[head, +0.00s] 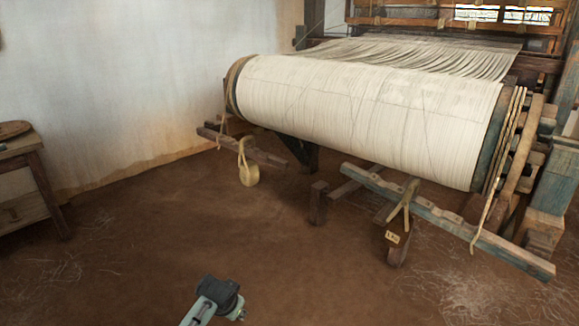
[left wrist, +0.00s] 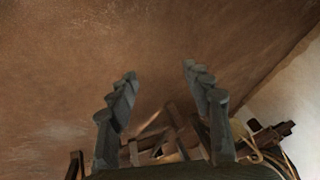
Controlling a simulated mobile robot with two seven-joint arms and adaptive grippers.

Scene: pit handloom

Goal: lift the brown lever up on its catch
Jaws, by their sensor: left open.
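The brown lever (head: 262,157) is a wooden bar low at the left end of the loom's big cloth-wound roller (head: 370,110), sloping slightly down to the right. A tan weight (head: 249,174) hangs by a loop from it. I cannot make out its catch. My left gripper (left wrist: 158,72) is open and empty in the left wrist view, with bare floor between and beyond its fingers. Dark wooden pieces (left wrist: 268,134) and cords show beyond it at lower right; I cannot tell which parts they are. My right gripper is not in view.
A grey-blue notched lever (head: 465,228) with a forked cord and a tagged weight (head: 393,238) sticks out at the right. A short post (head: 318,203) stands between the levers. A wooden table (head: 22,150) is at far left.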

